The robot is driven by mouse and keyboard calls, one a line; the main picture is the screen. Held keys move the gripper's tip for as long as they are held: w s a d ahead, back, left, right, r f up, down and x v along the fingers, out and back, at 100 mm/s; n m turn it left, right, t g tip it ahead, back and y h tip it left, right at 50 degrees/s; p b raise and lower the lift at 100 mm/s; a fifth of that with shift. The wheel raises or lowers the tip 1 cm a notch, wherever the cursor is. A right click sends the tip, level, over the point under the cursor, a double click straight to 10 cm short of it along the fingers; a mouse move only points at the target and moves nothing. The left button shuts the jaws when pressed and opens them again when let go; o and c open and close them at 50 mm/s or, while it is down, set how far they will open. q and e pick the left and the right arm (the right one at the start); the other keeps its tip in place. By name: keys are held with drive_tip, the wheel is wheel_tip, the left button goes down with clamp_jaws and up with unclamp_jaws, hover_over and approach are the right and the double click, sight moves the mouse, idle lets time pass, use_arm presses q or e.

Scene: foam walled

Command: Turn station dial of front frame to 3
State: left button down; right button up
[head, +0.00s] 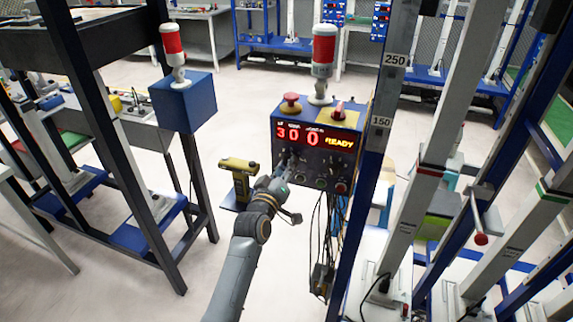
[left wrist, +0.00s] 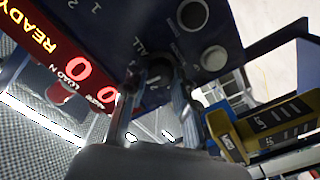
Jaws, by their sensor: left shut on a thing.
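A dark blue control box (head: 309,174) hangs on the frame post, with a red display (head: 316,135) that reads 3 0 0 and READY. My left gripper (head: 285,164) is at the left part of the box's face, below the display. In the left wrist view my left gripper (left wrist: 155,82) is shut on a dark round dial (left wrist: 159,70), one finger on each side. The labels 1, 2 and ALL show on the panel around it. The fingers hide most of the dial, and I cannot tell where its pointer stands. My right gripper is not in view.
A yellow tool (head: 239,165) on a small blue shelf stands close left of my left gripper; it also shows in the left wrist view (left wrist: 226,135). More knobs (head: 341,187) sit right on the panel. Cables (head: 321,245) hang below. A post (head: 372,150) stands right.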

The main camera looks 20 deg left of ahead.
use_arm(q)
drive_tip(key=shift+n, duration=0.6)
drive_tip(key=c, duration=1)
unclamp_jaws()
drive_tip(key=shift+c, duration=0.2)
drive_tip(key=s, duration=1.2)
drive_tip(key=shift+a, duration=0.25)
